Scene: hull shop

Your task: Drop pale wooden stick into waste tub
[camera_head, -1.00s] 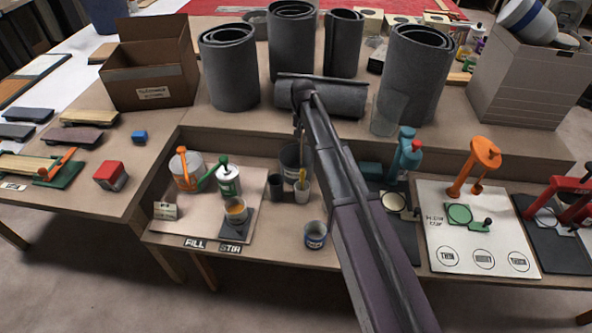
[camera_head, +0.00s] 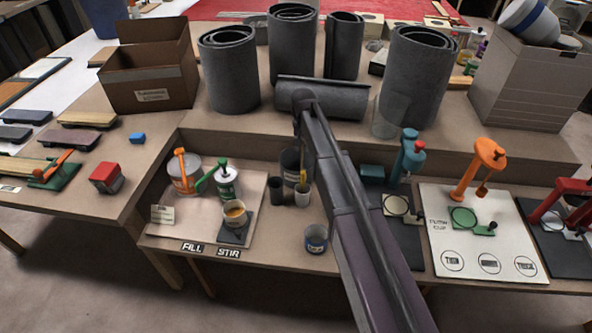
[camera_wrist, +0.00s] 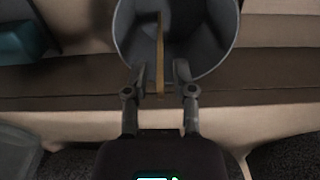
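The grey waste tub (camera_head: 290,163) stands on the lower bench beneath my gripper, partly covered by my arm. In the wrist view its open mouth (camera_wrist: 205,35) faces the camera.
A cup of amber liquid (camera_head: 235,213) sits left. Grey rolls (camera_head: 229,70) stand behind.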

